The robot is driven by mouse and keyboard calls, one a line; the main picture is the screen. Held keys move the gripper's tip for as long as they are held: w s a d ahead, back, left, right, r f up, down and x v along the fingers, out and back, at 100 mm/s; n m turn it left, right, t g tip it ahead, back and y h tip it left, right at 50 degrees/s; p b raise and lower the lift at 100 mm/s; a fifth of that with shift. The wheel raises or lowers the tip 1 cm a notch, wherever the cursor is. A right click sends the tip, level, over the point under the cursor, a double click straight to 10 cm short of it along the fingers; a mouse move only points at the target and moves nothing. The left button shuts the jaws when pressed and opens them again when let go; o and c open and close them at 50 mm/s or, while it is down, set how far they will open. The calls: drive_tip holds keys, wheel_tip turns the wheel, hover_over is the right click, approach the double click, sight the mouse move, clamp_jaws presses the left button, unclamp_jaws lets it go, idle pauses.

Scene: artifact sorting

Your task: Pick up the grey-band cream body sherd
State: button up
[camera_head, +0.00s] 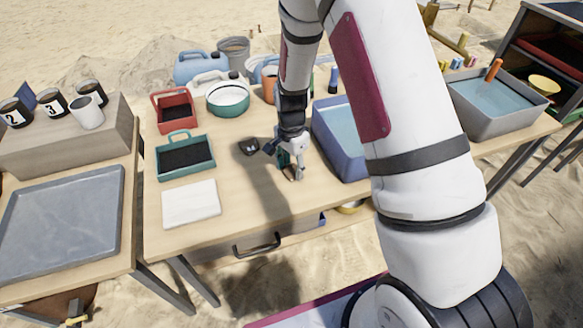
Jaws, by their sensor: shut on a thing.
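My gripper (291,168) points down over the middle table, between the dark sherd and the blue-grey tub. It is shut on a small piece, likely the cream body sherd (293,174), which shows only in part between the fingertips, at or just above the table top. Its grey band cannot be made out at this size. A dark sherd (249,147) lies on the table just left of my gripper, apart from it.
A white slab (191,204), a green tray (185,157) and a red tray (174,111) stand to the left. A blue-grey tub (341,138) is close on the right. Jugs (201,66) and a bowl (228,99) line the back. Bare table lies in front of my gripper.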

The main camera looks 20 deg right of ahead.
sight(291, 171)
drive_tip(key=shift+r, duration=0.65)
wheel_tip(291, 171, up, 2)
drive_tip(key=shift+r, duration=0.2)
drive_tip(key=s+d, duration=0.3)
drive_tip(key=s, duration=0.4)
drive_tip(key=s+d+r+p, duration=0.1)
drive_tip(key=s+d, duration=0.2)
drive_tip(key=s, duration=0.4)
drive_tip(key=shift+s, duration=0.4)
